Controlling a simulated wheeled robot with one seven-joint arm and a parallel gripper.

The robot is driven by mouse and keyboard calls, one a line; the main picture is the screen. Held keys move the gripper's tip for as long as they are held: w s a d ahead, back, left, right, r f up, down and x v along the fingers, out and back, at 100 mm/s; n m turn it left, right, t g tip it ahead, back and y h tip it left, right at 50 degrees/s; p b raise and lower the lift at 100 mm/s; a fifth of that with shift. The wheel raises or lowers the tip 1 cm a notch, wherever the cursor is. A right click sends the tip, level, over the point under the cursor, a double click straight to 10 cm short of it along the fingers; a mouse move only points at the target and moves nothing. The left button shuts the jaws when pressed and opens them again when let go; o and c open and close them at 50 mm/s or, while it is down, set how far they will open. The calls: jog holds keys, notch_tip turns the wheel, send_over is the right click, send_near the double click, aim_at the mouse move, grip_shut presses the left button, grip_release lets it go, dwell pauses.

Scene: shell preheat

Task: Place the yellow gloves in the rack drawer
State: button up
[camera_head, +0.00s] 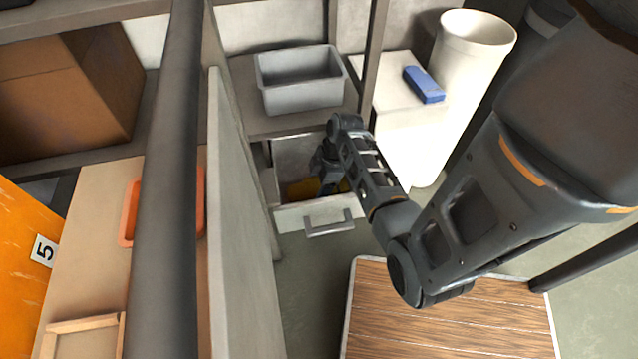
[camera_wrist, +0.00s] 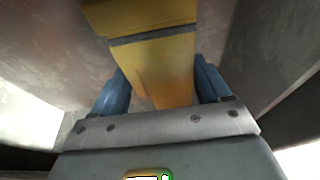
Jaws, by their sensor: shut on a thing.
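The yellow gloves (camera_wrist: 165,65) are between the two blue fingers of my gripper (camera_wrist: 160,88) in the wrist view. My gripper is shut on them. The drawer is pulled out and has a pale front with a grey handle. In the wrist view, grey drawer walls surround the gloves. I cannot tell whether the gloves touch the drawer bottom.
A grey bin (camera_head: 300,82) stands on the shelf above the drawer. To its right are a white cabinet (camera_head: 392,125), a blue box (camera_head: 424,85) and a white cylinder (camera_head: 470,60). A grey panel (camera_head: 240,210) stands left of the drawer. A wooden-topped platform (camera_head: 450,315) lies in front.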

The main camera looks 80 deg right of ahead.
jog(key=shift+f, duration=0.15)
jog(key=o, duration=1.2)
jog(key=shift+o, duration=0.2)
jog(key=p+v, duration=0.1)
jog(key=v, duration=1.1)
